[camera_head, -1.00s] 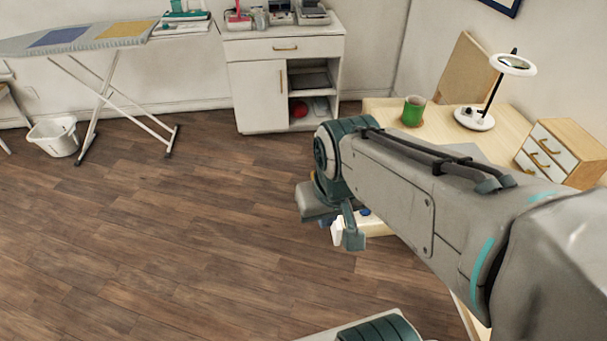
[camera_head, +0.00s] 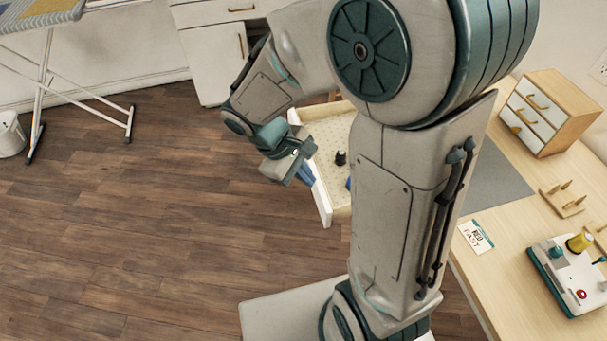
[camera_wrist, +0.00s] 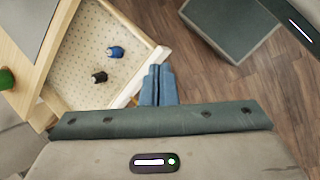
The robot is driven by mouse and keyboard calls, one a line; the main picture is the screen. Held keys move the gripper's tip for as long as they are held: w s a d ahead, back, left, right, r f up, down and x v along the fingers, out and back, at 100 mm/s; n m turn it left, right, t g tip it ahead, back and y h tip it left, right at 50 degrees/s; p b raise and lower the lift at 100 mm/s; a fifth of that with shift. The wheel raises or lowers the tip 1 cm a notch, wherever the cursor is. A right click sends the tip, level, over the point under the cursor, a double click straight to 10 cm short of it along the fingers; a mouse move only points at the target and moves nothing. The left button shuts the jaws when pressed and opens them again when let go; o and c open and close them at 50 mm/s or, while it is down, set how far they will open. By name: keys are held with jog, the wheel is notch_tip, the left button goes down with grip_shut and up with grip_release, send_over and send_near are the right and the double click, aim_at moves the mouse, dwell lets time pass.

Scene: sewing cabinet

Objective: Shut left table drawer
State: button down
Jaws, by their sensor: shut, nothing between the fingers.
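The left table drawer (camera_head: 326,135) stands pulled out from the table, with a speckled light bottom and a white front (camera_head: 321,203). In the wrist view the open drawer (camera_wrist: 84,62) shows at left, with a blue spool (camera_wrist: 116,52) and a black spool (camera_wrist: 99,77) inside. My gripper (camera_head: 307,175) is at the outer side of the drawer front. In the wrist view its blue fingers (camera_wrist: 158,85) are together and empty, close beside the front. I cannot tell whether they touch it. My arm hides part of the drawer in the head view.
The wooden table (camera_head: 520,235) carries a small drawer box (camera_head: 545,112), a card (camera_head: 476,237), a peg rack (camera_head: 563,199) and a sewing machine (camera_head: 570,278). A white cabinet (camera_head: 212,62) and an ironing board (camera_head: 40,18) stand behind.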

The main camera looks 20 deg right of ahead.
jog(key=w+a+f+n+t+h, duration=0.1)
jog(key=w+a+f+n+h, duration=0.1)
jog(key=a+f+n, duration=0.3)
jog(key=w+a+f+n+h, duration=0.2)
jog(key=a+f+n, duration=0.15)
jog(key=f, duration=0.45)
send_near(322, 210)
notch_tip(322, 210, down, 4)
jog(key=d+n, duration=0.1)
jog(key=d, duration=0.2)
jog(key=shift+s+d, duration=0.2)
jog(key=shift+d, duration=0.05)
jog(key=shift+d+f, duration=0.1)
jog(key=shift+d, duration=0.25)
jog(key=shift+w+d, duration=0.1)
